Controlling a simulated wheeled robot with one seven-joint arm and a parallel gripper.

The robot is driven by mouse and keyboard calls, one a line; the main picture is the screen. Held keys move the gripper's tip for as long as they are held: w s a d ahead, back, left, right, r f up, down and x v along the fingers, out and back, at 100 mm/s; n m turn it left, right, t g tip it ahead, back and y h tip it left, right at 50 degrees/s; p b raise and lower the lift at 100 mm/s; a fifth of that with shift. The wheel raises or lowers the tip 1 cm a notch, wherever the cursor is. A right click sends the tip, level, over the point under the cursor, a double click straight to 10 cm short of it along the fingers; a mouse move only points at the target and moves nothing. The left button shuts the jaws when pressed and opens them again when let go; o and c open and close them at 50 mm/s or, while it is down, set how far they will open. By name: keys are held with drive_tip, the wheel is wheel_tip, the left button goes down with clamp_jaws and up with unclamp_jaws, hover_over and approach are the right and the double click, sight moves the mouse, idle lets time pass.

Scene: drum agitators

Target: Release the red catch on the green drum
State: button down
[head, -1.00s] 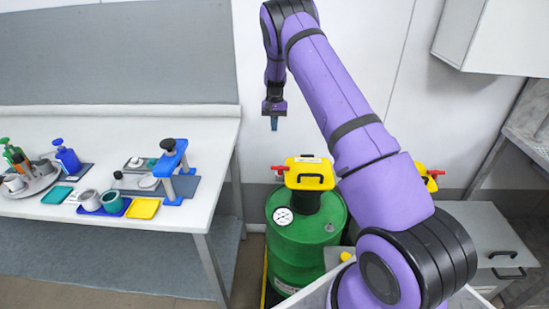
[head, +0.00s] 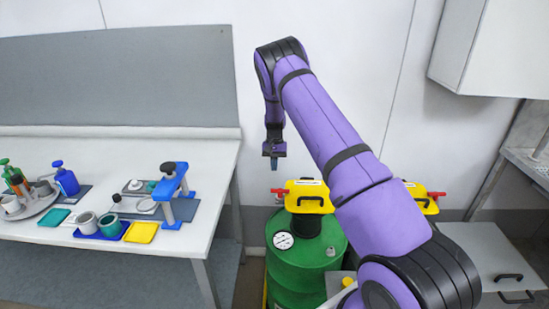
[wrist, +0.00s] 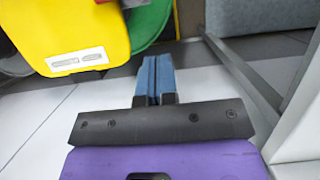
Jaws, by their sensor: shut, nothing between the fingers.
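The green drum (head: 308,264) stands on the floor at the middle of the head view. A yellow agitator head (head: 306,197) with a black handle sits on top of it. The red catch (head: 278,191) sticks out at the left side of the yellow head. My gripper (head: 273,163) is shut and empty, pointing down, above and slightly left of the catch, apart from it. In the wrist view my blue fingertips (wrist: 155,72) are together, with the yellow head (wrist: 70,35) and part of the green drum (wrist: 150,22) beyond. The catch is not visible there.
A white bench (head: 185,155) with trays, cups, bottles and a blue stand (head: 171,190) is on the left. A second yellow head (head: 428,202) with a red part shows partly behind my arm. A grey cabinet (head: 490,245) is at right. Floor shows between bench and drum.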

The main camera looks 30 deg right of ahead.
sight(280, 191)
drive_tip(key=s+a+f, duration=0.2)
drive_tip(key=s+f, duration=0.2)
drive_tip(key=shift+a+f, duration=0.15)
drive_tip(key=shift+a, duration=0.25)
